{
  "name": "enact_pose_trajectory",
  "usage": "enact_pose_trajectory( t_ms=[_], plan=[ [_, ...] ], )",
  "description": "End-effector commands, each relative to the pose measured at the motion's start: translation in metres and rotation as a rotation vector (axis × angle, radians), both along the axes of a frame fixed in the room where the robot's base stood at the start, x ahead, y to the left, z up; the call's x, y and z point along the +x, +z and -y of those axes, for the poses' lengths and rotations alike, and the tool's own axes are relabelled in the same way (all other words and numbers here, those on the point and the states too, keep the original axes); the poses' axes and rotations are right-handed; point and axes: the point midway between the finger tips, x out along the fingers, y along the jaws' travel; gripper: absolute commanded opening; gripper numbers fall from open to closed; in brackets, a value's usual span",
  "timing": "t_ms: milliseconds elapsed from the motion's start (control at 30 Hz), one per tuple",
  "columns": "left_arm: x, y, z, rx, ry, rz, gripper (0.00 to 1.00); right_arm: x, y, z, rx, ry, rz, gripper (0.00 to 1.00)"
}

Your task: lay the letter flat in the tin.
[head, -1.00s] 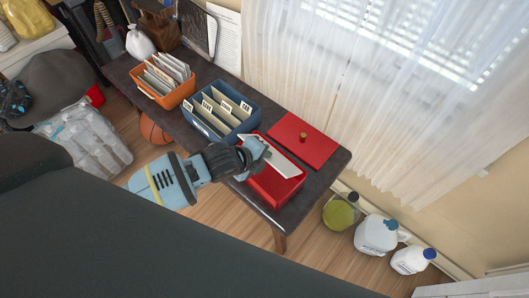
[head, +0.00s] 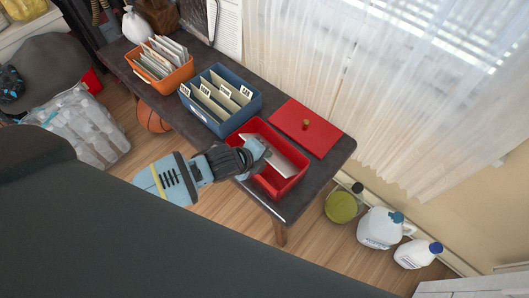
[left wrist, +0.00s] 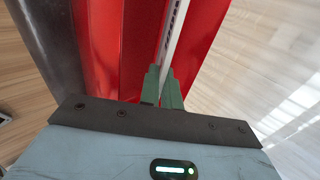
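The red tin (head: 282,192) stands open on the dark table near its right end. The white letter (head: 287,163) is within the tin's opening, partly below the rim. My left gripper (head: 258,154) reaches over the tin's near left side and is shut on one end of the letter. In the left wrist view, the green fingertips (left wrist: 164,88) pinch the letter (left wrist: 172,38), which shows edge-on as a thin pale strip between red tin walls (left wrist: 205,30). I cannot tell whether the letter touches the tin's floor. My right gripper is not in view.
The red lid (head: 316,132) with a brass knob lies flat behind the tin. A blue box of divider cards (head: 222,124) stands close to the tin's left, and an orange box of papers (head: 170,87) is farther left. Jugs (head: 380,228) stand on the floor at right.

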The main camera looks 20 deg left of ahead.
Motion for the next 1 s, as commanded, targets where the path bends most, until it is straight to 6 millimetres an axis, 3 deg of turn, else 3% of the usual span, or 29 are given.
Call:
enact_pose_trajectory(
  t_ms=[267, 300, 467, 767, 1000],
  plan=[
    [0.0, 0.0, 0.0, 0.0, -0.001, 0.001, 0.0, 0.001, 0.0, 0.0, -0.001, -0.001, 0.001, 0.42],
    [0.0, 0.0, 0.0, 0.0, -0.001, 0.001, 0.09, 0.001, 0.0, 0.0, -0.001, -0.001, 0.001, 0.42],
    [0.0, 0.0, 0.0, 0.0, -0.001, 0.001, 0.3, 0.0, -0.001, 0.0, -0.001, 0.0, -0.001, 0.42],
    [-0.002, 0.002, -0.001, 0.0, -0.001, 0.001, 0.3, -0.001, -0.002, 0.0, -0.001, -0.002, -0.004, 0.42],
    [-0.022, 0.024, -0.01, 0.002, -0.001, 0.002, 0.3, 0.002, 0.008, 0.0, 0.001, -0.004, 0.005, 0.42]
  ],
)
